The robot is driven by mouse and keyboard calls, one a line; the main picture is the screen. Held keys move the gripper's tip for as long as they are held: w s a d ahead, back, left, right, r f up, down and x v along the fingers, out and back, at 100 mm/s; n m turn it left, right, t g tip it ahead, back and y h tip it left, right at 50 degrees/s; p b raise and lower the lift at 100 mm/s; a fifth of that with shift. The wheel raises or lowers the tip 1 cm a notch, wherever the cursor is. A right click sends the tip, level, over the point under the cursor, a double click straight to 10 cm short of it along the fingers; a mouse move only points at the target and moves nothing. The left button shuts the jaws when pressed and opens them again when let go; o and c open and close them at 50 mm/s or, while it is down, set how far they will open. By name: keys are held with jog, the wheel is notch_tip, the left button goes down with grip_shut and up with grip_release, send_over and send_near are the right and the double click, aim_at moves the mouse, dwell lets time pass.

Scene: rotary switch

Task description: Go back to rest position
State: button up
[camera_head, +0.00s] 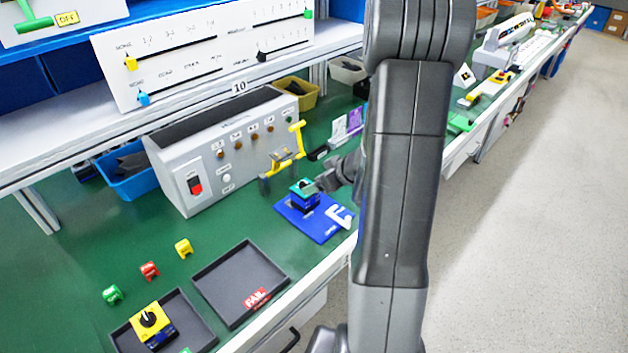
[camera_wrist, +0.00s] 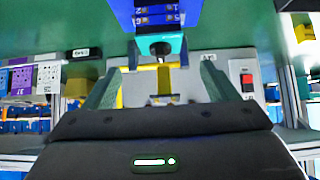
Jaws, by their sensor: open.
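A rotary switch with a teal top and dark knob (camera_head: 303,187) sits on a blue base plate (camera_head: 322,228) on the green bench. In the wrist view the switch's teal face (camera_wrist: 172,42) and its blue body with white terminal markings (camera_wrist: 165,14) show at the top centre. My gripper (camera_head: 322,182) is close to the switch on its right in the head view, partly hidden behind my arm. In the wrist view my gripper (camera_wrist: 158,80) is open, with its two fingers apart and nothing held between them. I cannot tell whether a fingertip touches the switch.
A grey control box (camera_head: 222,150) and a yellow lever frame (camera_head: 285,160) stand behind. A yellow switch (camera_head: 152,325) lies in a black tray at the front left, beside an empty tray marked FAIL (camera_head: 240,278). A shelf with slider panels (camera_head: 200,50) overhangs the bench. The right-hand floor is clear.

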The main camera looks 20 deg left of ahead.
jog(key=shift+s+d+r, duration=0.1)
jog(key=shift+d+r, duration=0.1)
jog(key=b+x, duration=0.3)
jog(key=x, duration=0.9)
jog(key=shift+s+f, duration=0.1)
jog(key=shift+a+r+p, duration=0.1)
jog(key=shift+r+p, duration=0.6)
jog(key=shift+r, duration=1.2)
